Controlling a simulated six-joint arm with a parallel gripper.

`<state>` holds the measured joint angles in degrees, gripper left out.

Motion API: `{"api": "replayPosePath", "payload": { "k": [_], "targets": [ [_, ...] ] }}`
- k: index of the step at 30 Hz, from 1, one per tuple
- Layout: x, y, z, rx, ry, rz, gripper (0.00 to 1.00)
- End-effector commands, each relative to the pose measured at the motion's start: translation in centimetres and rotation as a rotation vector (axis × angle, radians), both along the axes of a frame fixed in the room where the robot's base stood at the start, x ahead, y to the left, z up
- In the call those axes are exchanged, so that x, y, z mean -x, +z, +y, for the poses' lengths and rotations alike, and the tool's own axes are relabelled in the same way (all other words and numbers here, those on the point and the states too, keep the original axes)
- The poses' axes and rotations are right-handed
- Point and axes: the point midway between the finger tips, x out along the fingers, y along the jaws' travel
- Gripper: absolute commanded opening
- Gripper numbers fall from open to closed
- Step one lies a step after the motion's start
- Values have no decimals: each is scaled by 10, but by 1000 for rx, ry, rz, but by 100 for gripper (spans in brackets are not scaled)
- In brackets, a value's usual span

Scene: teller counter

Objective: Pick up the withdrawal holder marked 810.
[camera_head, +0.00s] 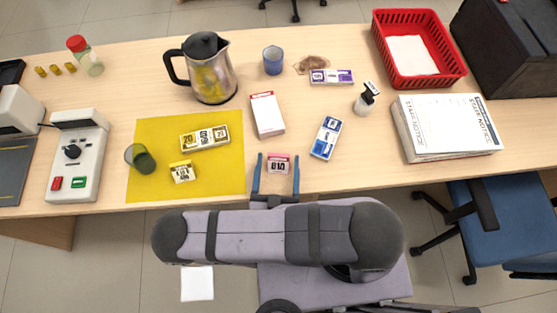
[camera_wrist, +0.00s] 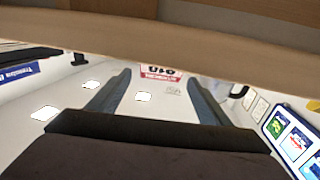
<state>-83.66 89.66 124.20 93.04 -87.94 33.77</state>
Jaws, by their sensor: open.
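A small pink-and-white holder (camera_head: 279,165) lies near the front edge of the counter in the head view. Its dark marking is small and seems to be 810. My gripper (camera_head: 278,159) is open, with one blue finger on each side of the holder; I cannot tell if either touches it. In the wrist view, a red-and-white label with dark digits (camera_wrist: 160,73) shows between the fingertips of my gripper (camera_wrist: 160,82), partly cut off by a wooden band above.
A yellow mat (camera_head: 222,183) with other holders (camera_head: 205,138) and a dark cup (camera_head: 140,158) is to the left. A red-and-white box (camera_head: 267,115) stands just behind, a blue holder (camera_head: 326,138) to the right. A kettle (camera_head: 210,75) is farther back; a paper stack (camera_head: 447,128) is right.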

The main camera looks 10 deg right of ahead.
Motion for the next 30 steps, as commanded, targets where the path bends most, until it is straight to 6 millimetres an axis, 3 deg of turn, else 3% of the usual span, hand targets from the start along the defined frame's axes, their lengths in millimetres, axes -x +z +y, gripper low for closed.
{"api": "replayPosePath", "payload": {
  "k": [10,16,30],
  "targets": [
    [-3,0,-1,0,1,0,72],
    [-3,0,0,-1,1,0,27],
    [-3,7,0,-1,1,-1,27]
  ]
}}
